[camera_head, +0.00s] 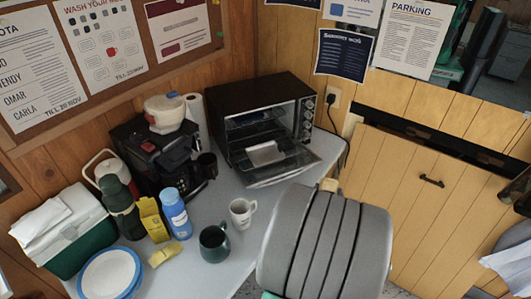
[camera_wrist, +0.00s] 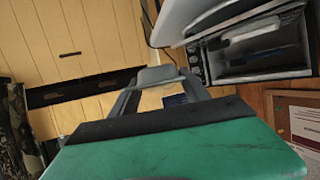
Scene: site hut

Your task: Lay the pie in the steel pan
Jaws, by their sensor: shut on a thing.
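A small tan piece, which looks like the pie (camera_head: 330,185), shows just past the top edge of my grey arm in the head view. The arm hides the rest of it. In the wrist view my gripper (camera_wrist: 158,78) is shut on a small greyish piece between its fingertips, seen edge-on. The steel pan (camera_head: 265,154) looks like the pale, shallow thing at the mouth of the open toaster oven (camera_head: 226,122). It also seems to show in the wrist view (camera_wrist: 257,33). My gripper is apart from the pan, to its right and nearer in the head view.
The oven door (camera_head: 285,170) hangs open over the grey counter. A white mug (camera_head: 242,212), a dark green mug (camera_head: 214,243), a blue bottle (camera_head: 176,214) and a coffee maker (camera_head: 160,150) stand to the left. A yellow sponge (camera_head: 164,255) lies near the plates (camera_head: 108,276).

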